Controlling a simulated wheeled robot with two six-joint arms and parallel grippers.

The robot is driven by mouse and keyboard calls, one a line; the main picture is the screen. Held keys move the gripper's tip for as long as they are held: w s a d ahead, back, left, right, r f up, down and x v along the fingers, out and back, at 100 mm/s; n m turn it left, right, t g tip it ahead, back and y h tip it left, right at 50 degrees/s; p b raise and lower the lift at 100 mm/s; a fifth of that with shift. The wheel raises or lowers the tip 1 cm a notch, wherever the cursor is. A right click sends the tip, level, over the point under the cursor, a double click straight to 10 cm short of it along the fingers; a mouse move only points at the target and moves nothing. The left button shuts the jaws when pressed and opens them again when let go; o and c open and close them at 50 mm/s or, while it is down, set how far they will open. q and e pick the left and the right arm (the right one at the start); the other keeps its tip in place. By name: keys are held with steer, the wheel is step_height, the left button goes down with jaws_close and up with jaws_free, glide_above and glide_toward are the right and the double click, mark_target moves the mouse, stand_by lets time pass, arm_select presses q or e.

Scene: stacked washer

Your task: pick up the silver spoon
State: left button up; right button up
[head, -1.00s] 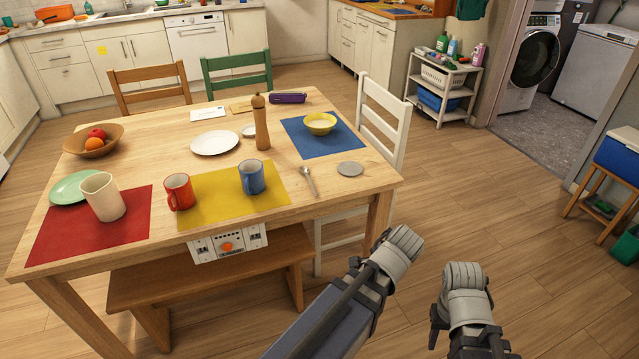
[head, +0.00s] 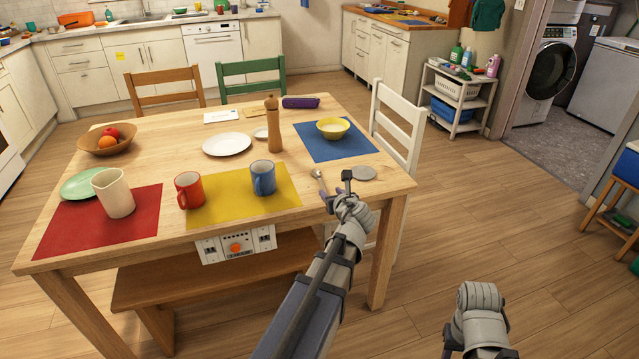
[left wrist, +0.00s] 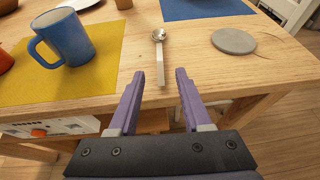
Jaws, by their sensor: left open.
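The silver spoon (head: 317,176) lies on the wooden table (head: 290,222) near its front edge, between the blue mug (head: 262,177) and a grey round coaster (head: 363,173). In the left wrist view the spoon (left wrist: 160,52) points its handle toward me, with its bowl farther away. My left gripper (head: 337,187) is open and empty at the table's front edge. In the left wrist view its purple fingers (left wrist: 157,85) stand apart, with the handle's near end about midway between their tips. My right gripper (head: 449,341) is low, away from the table, and its jaws are unclear.
The blue mug stands on a yellow mat (head: 232,209) left of the spoon. A yellow bowl (head: 333,128) sits on a blue mat (head: 348,152) behind it. A pepper mill (head: 274,125) stands farther back. A wooden bench (head: 190,283) is under the table's front.

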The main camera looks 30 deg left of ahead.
mark_target(323, 187)
arm_select(q)
steer(key=shift+b+x, duration=0.5)
steer(key=shift+x, duration=0.9)
steer(key=b+x, duration=0.1)
steer(key=x, duration=0.1)
steer(key=b+x, duration=0.1)
steer(key=x, duration=0.1)
steer(key=shift+f, duration=0.35)
steer(key=shift+w+a, duration=0.3)
steer(key=shift+a, duration=0.05)
steer(key=shift+c, duration=0.3)
jaws_close()
